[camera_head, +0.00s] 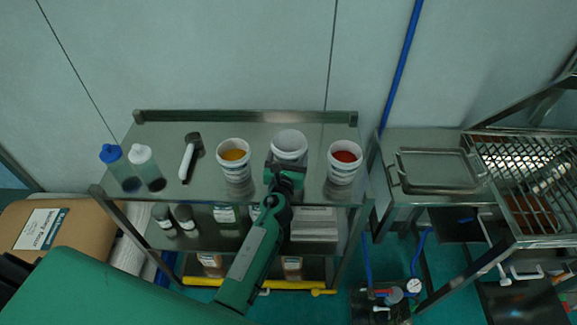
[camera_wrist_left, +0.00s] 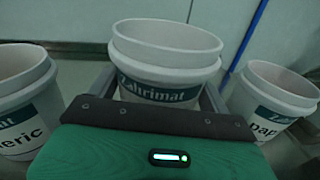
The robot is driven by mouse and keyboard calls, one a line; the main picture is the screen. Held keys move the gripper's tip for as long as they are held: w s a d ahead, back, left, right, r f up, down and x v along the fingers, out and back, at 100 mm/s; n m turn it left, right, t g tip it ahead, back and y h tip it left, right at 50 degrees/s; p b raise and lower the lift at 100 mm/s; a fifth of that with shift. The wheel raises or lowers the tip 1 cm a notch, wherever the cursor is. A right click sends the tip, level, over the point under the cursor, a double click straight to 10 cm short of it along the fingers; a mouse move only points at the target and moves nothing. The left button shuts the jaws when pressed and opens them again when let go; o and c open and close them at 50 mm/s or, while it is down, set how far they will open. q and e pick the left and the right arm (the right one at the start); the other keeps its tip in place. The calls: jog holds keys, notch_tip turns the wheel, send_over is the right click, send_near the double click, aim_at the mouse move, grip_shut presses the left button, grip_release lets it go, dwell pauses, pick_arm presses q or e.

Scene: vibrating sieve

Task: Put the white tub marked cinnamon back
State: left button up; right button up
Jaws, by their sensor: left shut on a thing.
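A white tub (camera_head: 289,143) stands between two other tubs at the top of the steel rack; it also shows in the left wrist view (camera_wrist_left: 167,60). Its dark label reads "Zahrimat"; the line below is hidden by my gripper, so the word cinnamon cannot be read. My left gripper (camera_head: 285,172) is shut on this tub from the front. The tub looks upright, at about the height of its neighbours; I cannot tell whether its base touches the shelf. My right gripper is not in view.
A tub with yellow contents (camera_head: 234,160) stands left and one with red contents (camera_head: 344,162) right, both close. A black-and-white tool (camera_head: 189,157) and two bottles (camera_head: 145,166) are further left. A steel tray (camera_head: 437,170) lies right, beside a sieve grid (camera_head: 520,165).

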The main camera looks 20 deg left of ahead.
pick_arm(q)
jog(key=shift+f+b, duration=0.8)
jog(key=shift+f, duration=0.9)
jog(key=shift+f, duration=0.15)
jog(key=o, duration=1.1)
jog(key=shift+r, duration=0.3)
jog(key=s+d+b, duration=0.1)
jog(key=s, duration=1.1)
jog(key=shift+d+b, duration=0.3)
jog(key=shift+d, duration=0.1)
